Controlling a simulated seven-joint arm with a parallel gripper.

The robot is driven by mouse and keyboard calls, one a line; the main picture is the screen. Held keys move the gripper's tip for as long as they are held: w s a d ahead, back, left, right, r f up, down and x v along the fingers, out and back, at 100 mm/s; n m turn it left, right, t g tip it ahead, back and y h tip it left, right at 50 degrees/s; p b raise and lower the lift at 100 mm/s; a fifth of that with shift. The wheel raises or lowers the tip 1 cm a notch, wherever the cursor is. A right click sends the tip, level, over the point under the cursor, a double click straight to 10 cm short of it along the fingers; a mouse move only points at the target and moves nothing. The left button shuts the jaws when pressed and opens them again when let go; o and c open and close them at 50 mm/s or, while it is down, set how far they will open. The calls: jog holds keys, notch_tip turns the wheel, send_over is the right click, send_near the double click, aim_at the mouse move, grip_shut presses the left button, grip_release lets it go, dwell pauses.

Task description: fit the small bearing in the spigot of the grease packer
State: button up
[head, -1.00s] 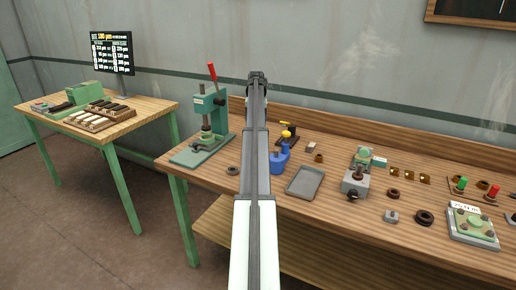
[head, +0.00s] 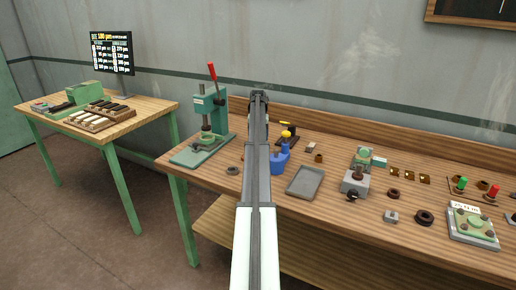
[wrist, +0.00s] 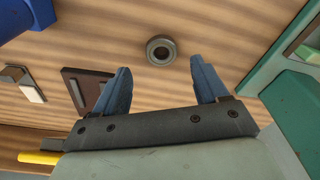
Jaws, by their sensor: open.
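In the head view a small dark ring (head: 233,170), apparently the same one, lies left of my arm. My gripper (wrist: 161,72) is open and empty, its two blue fingers spread, with the bearing seen just past the gap between the tips. What seems to be the grease packer, a blue pot (head: 280,160) with a yellow top, stands right of my arm. Only a blue edge (wrist: 28,16) of it shows in the wrist view. Its spigot is not clear. My arm hides the gripper in the head view.
A grey tray (head: 303,182) lies right of the pot. Various small parts and fixtures fill the bench's right side.

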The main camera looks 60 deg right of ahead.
jog(key=f, duration=0.4)
jog(key=shift+w+d+f, duration=0.2)
jog(key=shift+f, duration=0.2)
jog(key=shift+c, duration=0.3)
jog(key=c, duration=1.1)
jog(key=shift+r, duration=0.1)
jog(key=shift+c, duration=0.2)
